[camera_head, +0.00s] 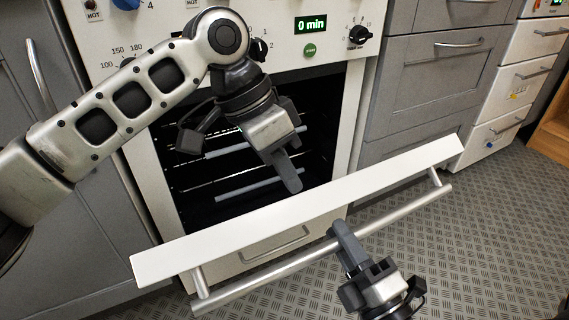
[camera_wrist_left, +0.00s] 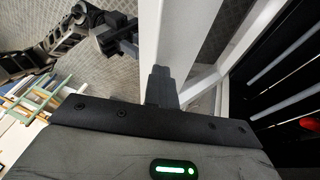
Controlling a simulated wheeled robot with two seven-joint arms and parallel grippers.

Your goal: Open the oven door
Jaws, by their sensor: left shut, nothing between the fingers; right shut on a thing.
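The oven door (camera_head: 300,208) is partly open, tilted out from the oven front (camera_head: 345,130), so the dark cavity with its racks (camera_head: 240,187) shows behind it. Its silver bar handle (camera_head: 275,274) runs along the outer side. My right gripper (camera_head: 338,230) is shut on the handle, right of its middle. My left gripper (camera_head: 293,184) is shut and empty, fingers pointing down on the cavity side of the door's top edge. In the left wrist view its fingers (camera_wrist_left: 161,78) overlap the white door edge (camera_wrist_left: 172,30); contact is unclear.
The control panel (camera_head: 285,40) with knobs and a "0 min" display is above the cavity. Grey cabinets (camera_head: 425,70) and a white drawer unit (camera_head: 518,75) stand to the right. The patterned metal floor (camera_head: 490,240) is clear at right.

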